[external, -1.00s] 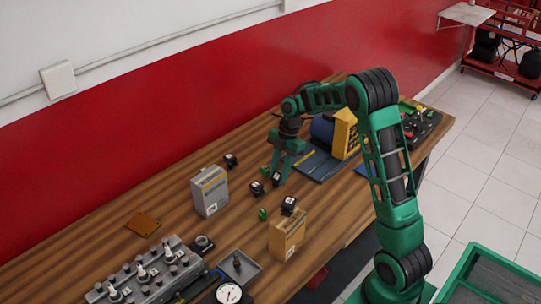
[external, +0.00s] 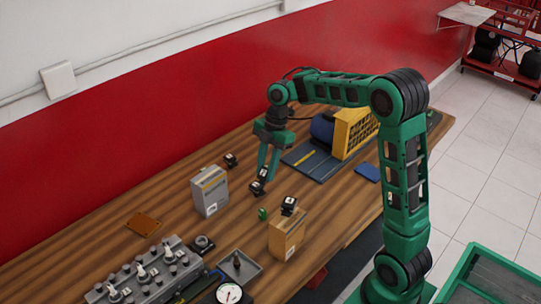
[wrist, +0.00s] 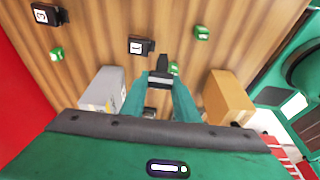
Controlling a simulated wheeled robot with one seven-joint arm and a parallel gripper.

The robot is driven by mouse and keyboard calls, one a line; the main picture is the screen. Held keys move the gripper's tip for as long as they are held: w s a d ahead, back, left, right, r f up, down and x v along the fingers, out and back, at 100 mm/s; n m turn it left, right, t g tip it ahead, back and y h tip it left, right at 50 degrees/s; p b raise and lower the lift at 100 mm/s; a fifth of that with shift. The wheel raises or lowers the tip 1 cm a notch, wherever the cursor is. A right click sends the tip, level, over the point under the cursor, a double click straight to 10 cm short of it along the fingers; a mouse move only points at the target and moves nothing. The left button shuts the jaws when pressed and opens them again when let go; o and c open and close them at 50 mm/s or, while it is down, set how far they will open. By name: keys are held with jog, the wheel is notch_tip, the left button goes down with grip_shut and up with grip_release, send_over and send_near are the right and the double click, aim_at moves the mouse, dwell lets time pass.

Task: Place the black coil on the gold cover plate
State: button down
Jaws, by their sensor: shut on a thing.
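My gripper (external: 265,172) is shut on a small black coil (external: 262,173) with a pale label, held at the fingertips above the table. In the wrist view the held coil (wrist: 161,78) shows between the green fingers, which partly hide it. The gold cover plate (external: 143,224) lies flat on the wooden table to the left, beyond the grey box; its top is bare. I cannot make it out in the wrist view.
A grey box (external: 210,191) stands between my gripper and the plate. Similar black parts (external: 231,160) and a green piece (external: 262,213) lie nearby. A grey valve block (external: 143,270) stands near the plate.

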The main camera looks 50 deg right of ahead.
jog(key=shift+s+a+r, duration=0.1)
jog(key=shift+a+r, duration=0.1)
jog(key=shift+a, duration=0.15)
jog(key=shift+r, duration=0.2)
notch_tip(320, 180, up, 12)
jog(key=y, duration=0.1)
jog(key=w+a+y, duration=0.2)
jog(key=w+a, duration=0.3)
jog(key=a, duration=0.8)
jog(key=w+a+y, duration=0.3)
jog(key=w+a, duration=0.1)
jog(key=a, duration=1)
jog(key=w+a+y, duration=0.2)
jog(key=w+a, duration=0.3)
jog(key=a, duration=0.8)
jog(key=y, duration=0.1)
send_over(148, 220)
notch_tip(148, 220, down, 18)
jog(key=shift+d+f, duration=0.1)
jog(key=shift+f, duration=2.15)
jog(key=shift+f, duration=0.1)
